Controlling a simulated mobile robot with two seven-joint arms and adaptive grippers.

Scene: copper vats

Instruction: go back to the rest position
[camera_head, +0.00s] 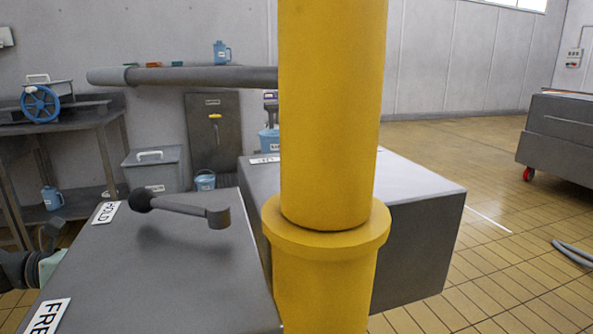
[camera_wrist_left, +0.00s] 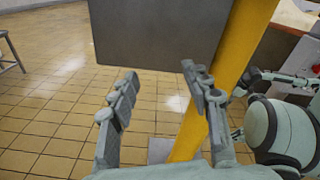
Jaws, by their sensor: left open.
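My left gripper (camera_wrist_left: 162,90) is open in the left wrist view, with its two fingers apart and nothing between them. Tiled floor and the lower edge of a grey box (camera_wrist_left: 160,35) show beyond the fingers. In the head view, part of my left arm (camera_head: 25,268) shows at the left edge, beside a grey cabinet (camera_head: 185,285). A lever with a black ball knob (camera_head: 185,207) stands over the cabinet top, its knob towards the HOLD label (camera_head: 106,212). A FREE label (camera_head: 47,316) lies nearer. No right gripper can be made out.
A thick yellow post (camera_head: 330,120) stands close in front and hides the middle; it also shows in the wrist view (camera_wrist_left: 225,75). A grey horizontal bar (camera_head: 200,77) reaches left behind it. A side table (camera_head: 75,120) stands left. Open floor (camera_head: 500,265) lies right.

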